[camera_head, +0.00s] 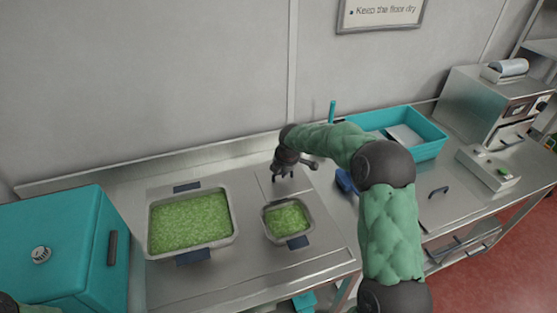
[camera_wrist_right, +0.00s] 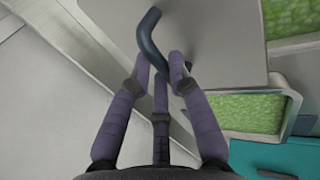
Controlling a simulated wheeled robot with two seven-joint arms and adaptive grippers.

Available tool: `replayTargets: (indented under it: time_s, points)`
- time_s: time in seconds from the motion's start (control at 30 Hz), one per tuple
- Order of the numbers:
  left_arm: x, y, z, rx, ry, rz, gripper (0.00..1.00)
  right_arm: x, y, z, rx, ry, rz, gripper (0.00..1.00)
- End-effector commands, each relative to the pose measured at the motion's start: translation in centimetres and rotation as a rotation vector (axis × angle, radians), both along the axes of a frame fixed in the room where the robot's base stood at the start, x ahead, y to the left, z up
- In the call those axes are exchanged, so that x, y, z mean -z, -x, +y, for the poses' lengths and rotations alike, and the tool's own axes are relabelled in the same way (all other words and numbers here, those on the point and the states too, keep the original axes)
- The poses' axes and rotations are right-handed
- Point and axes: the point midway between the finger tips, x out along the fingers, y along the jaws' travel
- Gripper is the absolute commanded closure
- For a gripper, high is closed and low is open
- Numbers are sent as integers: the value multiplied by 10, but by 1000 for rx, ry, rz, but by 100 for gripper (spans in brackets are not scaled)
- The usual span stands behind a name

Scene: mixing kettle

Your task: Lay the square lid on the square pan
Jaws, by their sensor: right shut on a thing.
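The small square pan (camera_head: 287,221), filled with green pieces, stands on the steel counter and also shows at the lower right of the right wrist view (camera_wrist_right: 250,112). The square lid (camera_head: 302,184) is a flat grey plate just behind the pan in the head view; it fills the top middle of the wrist view (camera_wrist_right: 225,45). My right gripper (camera_head: 284,173) is shut on the lid's dark blue handle (camera_wrist_right: 148,38). In the wrist view the lid's edge overlaps the pan's near corner. I cannot tell its exact height. My left gripper is out of view.
A larger pan (camera_head: 190,223) of green pieces stands left of the small pan. A teal box (camera_head: 62,255) stands at the far left. The counter's front is clear.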

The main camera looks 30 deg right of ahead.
Motion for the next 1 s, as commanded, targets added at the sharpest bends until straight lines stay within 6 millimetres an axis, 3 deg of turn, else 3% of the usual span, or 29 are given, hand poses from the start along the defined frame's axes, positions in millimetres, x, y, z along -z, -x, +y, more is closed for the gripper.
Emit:
replayTargets:
  time_s: [0.13,0.5,0.7,1.0]
  points:
    - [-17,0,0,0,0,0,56,-15,31,12,1,-1,-2,100]
    - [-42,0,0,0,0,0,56,-24,94,42,0,-12,-6,100]
    - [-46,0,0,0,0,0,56,-23,107,49,0,-15,-7,100]
    - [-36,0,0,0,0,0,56,-10,109,50,-1,-16,-6,100]
